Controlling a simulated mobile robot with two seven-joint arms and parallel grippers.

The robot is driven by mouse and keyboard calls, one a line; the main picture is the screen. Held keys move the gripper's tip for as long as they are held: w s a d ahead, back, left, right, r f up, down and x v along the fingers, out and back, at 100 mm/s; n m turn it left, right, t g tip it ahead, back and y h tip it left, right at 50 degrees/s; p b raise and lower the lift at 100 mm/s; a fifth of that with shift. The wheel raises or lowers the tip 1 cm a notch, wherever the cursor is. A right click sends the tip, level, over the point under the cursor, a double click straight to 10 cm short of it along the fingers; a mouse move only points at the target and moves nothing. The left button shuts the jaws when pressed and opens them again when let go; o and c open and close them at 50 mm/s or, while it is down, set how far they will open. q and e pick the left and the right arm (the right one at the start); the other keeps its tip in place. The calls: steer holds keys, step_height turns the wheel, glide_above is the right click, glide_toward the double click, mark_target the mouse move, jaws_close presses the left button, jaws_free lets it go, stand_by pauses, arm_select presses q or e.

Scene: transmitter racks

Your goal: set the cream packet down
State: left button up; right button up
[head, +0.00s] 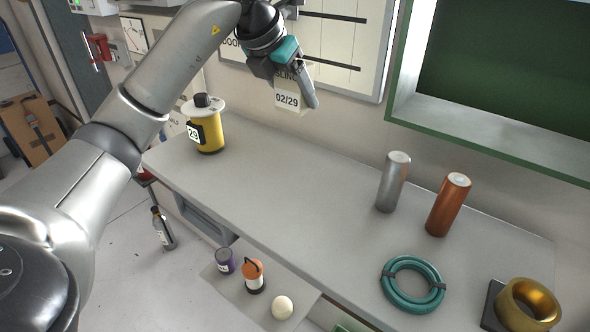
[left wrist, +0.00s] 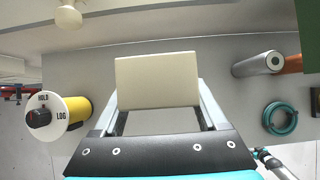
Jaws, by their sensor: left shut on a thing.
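The cream packet (head: 288,98) hangs in my left gripper (head: 297,88), in the air above the back of the grey bench (head: 270,190). Its label reads 02/29. In the left wrist view the packet (left wrist: 156,80) sits between the two fingers, its pale face filling the middle. My left gripper is shut on it. Bare bench top shows below it in the head view. My right gripper is not in the head view; part of an arm (left wrist: 272,160) shows at the lower right of the left wrist view, too small to read its jaws.
A yellow container (head: 208,136) stands at the bench's left end. A silver cylinder (head: 392,182), a copper cylinder (head: 448,205), a teal hose coil (head: 387,286) and a brass ring (head: 541,294) occupy the right. The bench middle is clear. A green-framed recess (head: 480,132) juts above the right side.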

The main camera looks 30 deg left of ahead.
arm_select(q)
step_height(320, 180, down, 15)
steer(key=b, duration=0.2)
steer(key=shift+f+b, duration=0.2)
steer(key=shift+b, duration=0.15)
steer(key=shift+f, duration=0.25)
steer(key=o, duration=1.3)
steer(key=shift+r, duration=0.1)
